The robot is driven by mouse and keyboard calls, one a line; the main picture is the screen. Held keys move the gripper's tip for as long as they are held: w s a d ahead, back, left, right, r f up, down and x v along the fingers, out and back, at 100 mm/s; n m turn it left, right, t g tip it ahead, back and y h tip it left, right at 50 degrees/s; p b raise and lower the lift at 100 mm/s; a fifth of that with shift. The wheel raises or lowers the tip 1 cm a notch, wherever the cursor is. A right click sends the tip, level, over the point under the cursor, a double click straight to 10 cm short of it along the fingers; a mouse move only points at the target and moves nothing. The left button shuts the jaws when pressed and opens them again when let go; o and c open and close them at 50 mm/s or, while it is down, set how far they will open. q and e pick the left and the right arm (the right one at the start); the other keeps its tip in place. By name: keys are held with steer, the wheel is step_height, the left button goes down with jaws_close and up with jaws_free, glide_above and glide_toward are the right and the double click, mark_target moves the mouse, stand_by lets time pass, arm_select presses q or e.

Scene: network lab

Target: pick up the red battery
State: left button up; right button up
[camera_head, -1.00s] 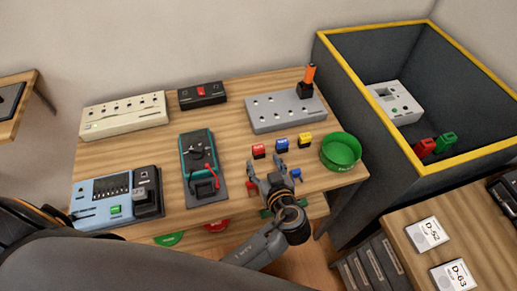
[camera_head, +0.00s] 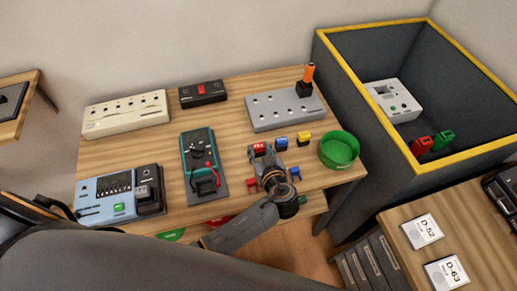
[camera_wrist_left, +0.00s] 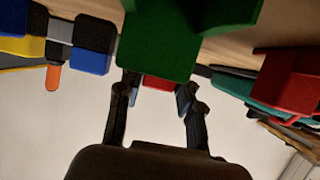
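A small red block (camera_head: 259,147), which looks like the red battery, sits on the wooden table (camera_head: 228,150), left of a blue block (camera_head: 281,143) and a yellow one (camera_head: 303,138). My left gripper (camera_head: 260,152) is open around its near side, one finger to each side. In the left wrist view, which is upside down, the red block (camera_wrist_left: 158,83) shows between the open fingers (camera_wrist_left: 156,95), partly covered by a large green block (camera_wrist_left: 160,45). I cannot tell whether the fingers touch it. My right gripper is not in view.
Another red block (camera_head: 251,183) and a blue piece (camera_head: 295,173) lie near the gripper. A green bowl (camera_head: 339,150) stands at the right. A teal-and-grey device (camera_head: 197,150) is at the left. A grey bin (camera_head: 345,100) with yellow rim stands beside the table.

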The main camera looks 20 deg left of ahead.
arm_select(q)
jaws_close()
